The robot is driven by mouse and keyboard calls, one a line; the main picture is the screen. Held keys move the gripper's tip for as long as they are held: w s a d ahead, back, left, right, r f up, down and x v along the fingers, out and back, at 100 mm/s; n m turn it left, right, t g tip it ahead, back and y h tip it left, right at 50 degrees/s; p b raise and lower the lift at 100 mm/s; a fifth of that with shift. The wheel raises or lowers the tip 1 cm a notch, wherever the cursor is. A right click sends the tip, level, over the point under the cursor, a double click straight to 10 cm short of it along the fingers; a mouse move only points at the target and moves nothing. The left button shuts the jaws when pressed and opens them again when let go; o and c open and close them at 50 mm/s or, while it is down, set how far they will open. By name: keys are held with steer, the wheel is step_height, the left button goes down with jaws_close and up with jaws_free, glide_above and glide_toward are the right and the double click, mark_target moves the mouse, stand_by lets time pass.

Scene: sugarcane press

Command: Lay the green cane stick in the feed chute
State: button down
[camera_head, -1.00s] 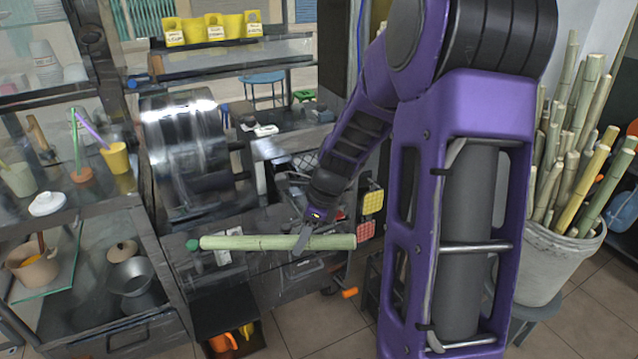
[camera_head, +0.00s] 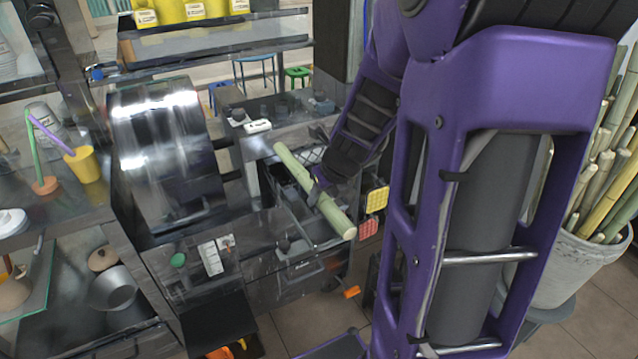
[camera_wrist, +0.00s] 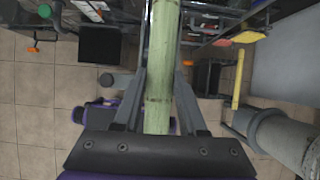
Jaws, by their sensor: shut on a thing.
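The green cane stick (camera_head: 327,208) is a long pale green rod, held slanted in the head view, from upper left to lower right. My gripper (camera_head: 316,190) is shut on it near its middle. In the wrist view the stick (camera_wrist: 158,70) runs lengthwise between the two fingers of my gripper (camera_wrist: 159,95). The metal press (camera_head: 165,150) stands left of the stick. An open tray-like part (camera_head: 283,190) lies beside and below the stick's upper part and may be the feed chute. I cannot tell whether the stick touches it.
A grey bucket (camera_head: 570,262) of cane stalks stands at the right behind my arm. A shelf with cups (camera_head: 85,165) and a metal pot (camera_head: 112,290) is at the left. Yellow and red pads (camera_head: 376,199) hang right of the stick's lower end.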

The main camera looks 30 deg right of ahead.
steer(key=shift+f+b, duration=2.25)
steer(key=shift+b, duration=0.15)
steer(key=shift+f+b, duration=1.75)
steer(key=shift+f, duration=0.55)
steer(key=shift+c, duration=1.9)
jaws_free()
